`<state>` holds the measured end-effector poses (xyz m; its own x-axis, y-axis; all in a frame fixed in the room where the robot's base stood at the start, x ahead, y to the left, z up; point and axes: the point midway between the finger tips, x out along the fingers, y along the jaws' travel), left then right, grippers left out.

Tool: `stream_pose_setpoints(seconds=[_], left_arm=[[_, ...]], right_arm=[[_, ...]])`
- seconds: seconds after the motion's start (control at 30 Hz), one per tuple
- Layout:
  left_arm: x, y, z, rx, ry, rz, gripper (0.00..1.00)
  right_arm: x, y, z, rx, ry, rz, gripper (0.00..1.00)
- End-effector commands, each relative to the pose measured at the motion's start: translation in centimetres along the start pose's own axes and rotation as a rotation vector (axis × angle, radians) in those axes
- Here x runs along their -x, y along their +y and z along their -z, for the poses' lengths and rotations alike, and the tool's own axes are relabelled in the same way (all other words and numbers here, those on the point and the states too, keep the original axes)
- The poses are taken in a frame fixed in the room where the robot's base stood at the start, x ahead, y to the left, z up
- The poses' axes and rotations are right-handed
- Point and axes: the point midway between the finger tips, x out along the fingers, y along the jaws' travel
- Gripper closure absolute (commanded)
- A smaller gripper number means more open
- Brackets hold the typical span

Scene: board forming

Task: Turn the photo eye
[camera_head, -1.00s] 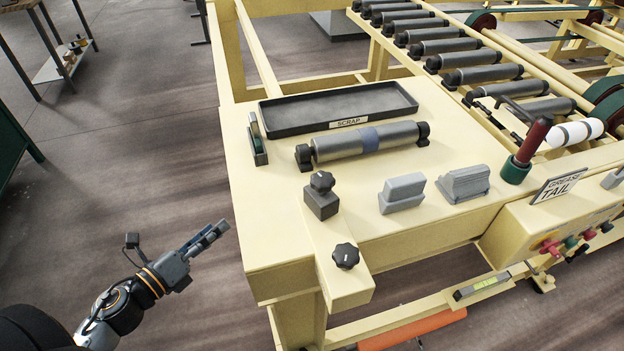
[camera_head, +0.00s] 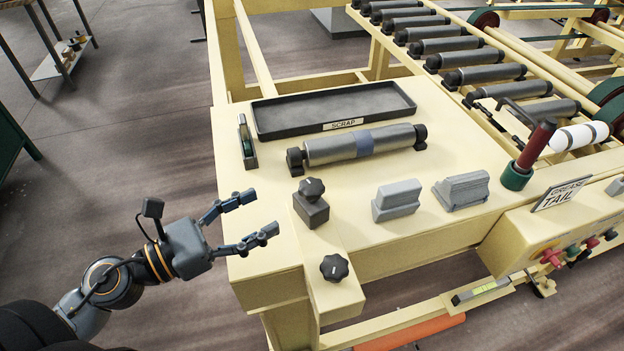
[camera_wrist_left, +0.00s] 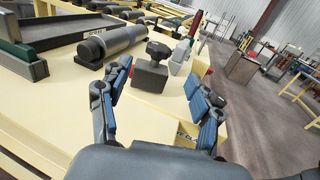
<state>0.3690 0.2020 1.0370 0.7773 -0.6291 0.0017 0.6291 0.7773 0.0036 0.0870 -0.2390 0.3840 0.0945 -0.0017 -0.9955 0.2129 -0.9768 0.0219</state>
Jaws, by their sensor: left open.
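A dark grey block with a lobed black knob on top (camera_head: 311,204) stands on the cream bench's near-left part. It looks like the photo eye, though no label confirms this. A second lobed black knob (camera_head: 335,267) sits closer, on the projecting arm of the bench. My left gripper (camera_head: 262,213) is open and empty at the bench's left edge, left of the block and apart from it. In the left wrist view the block with its knob (camera_wrist_left: 152,68) shows ahead, between the two open fingers (camera_wrist_left: 158,88). My right gripper is not in view.
A black SCRAP tray (camera_head: 262,120) and a grey roller (camera_head: 330,149) lie behind the block. A small green-and-grey holder (camera_head: 246,142) stands at the left edge. Two grey blocks (camera_head: 397,200) (camera_head: 461,191) stand to the right. The bench left of the block is clear.

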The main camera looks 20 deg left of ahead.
Motion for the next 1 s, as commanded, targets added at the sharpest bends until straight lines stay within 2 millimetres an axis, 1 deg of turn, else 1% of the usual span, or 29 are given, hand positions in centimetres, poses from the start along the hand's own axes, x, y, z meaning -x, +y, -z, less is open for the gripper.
stream_pose_setpoints(seconds=[0.03, 0.13, 0.4, 0.43, 0.47, 0.5, 0.7, 0.9, 1.0], left_arm=[[-0.6, 0.0, 0.2, -0.006, 0.007, 0.005, 0.36], [-1.3, 0.1, 0.6, -0.004, 0.019, 0.002, 0.36], [-2.9, -0.1, 0.3, -0.003, 0.003, 0.004, 0.36], [-3.0, -0.1, 0.1, -0.002, -0.001, 0.005, 0.36], [-3.3, 0.2, -0.6, 0.002, -0.004, -0.003, 0.36], [-3.6, 0.3, -0.7, 0.004, -0.004, -0.006, 0.36], [-5.8, 0.1, -0.9, 0.003, -0.005, -0.002, 0.36], [-8.5, 0.1, -0.7, 0.004, -0.004, -0.001, 0.36], [-9.7, 0.1, -0.5, 0.005, -0.004, -0.004, 0.36]], right_arm=[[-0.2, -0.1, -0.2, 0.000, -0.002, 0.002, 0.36], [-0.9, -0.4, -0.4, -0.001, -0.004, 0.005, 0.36], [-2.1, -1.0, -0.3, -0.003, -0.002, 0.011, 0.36], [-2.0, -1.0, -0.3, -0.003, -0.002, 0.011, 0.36], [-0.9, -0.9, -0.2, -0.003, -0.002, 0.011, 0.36], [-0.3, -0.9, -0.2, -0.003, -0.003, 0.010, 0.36], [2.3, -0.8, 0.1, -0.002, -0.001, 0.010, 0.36], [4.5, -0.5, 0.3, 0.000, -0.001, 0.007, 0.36], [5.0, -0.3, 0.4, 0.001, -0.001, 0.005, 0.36]])
